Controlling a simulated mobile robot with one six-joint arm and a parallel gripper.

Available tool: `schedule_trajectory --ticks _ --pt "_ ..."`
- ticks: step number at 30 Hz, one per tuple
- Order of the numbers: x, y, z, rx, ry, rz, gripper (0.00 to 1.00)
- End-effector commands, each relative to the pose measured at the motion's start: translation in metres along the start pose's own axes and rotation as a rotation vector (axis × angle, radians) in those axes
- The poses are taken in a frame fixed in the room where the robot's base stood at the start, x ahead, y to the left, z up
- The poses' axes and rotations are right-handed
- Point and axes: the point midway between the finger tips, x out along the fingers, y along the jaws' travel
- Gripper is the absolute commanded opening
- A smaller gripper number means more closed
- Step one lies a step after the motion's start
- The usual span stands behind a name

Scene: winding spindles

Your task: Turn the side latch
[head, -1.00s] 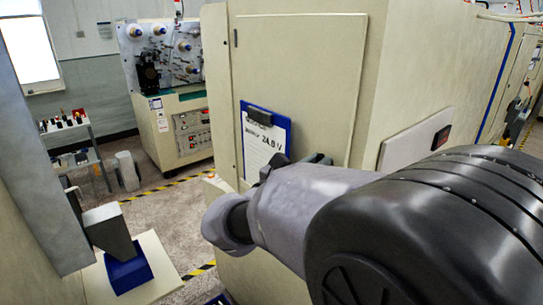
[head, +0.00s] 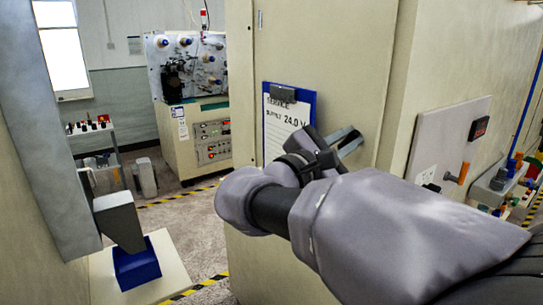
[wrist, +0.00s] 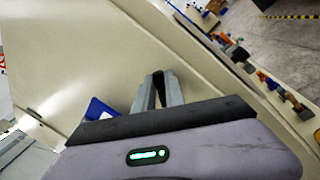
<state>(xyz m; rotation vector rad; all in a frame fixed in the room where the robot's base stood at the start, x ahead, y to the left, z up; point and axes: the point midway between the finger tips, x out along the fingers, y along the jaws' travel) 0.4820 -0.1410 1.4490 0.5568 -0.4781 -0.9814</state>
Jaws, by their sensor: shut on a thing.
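My gripper (head: 348,140) is at the face of the cream cabinet door (head: 330,62), just right of a blue clipboard (head: 290,118) with a white sheet. In the wrist view my gripper's (wrist: 163,78) two grey fingers point at the cream panel, tips close together. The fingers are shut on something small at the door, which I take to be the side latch.
Right of the door, a pale panel (head: 440,150) carries a red display (head: 480,126) and an orange handle (head: 463,173). A machine with spools (head: 188,65) is behind, past open floor.

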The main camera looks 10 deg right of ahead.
Motion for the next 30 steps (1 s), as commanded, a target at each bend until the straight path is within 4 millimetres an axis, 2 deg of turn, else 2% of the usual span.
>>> schedule_trajectory --ticks 1,18,30 --pt "-0.0011 -0.0057 -0.006 0.042 -0.009 -0.001 0.0" --pt "-0.002 -0.0101 -0.0084 0.555 -0.111 -0.001 0.0" --pt "-0.002 -0.0106 -0.0089 0.792 -0.158 -0.002 0.0"
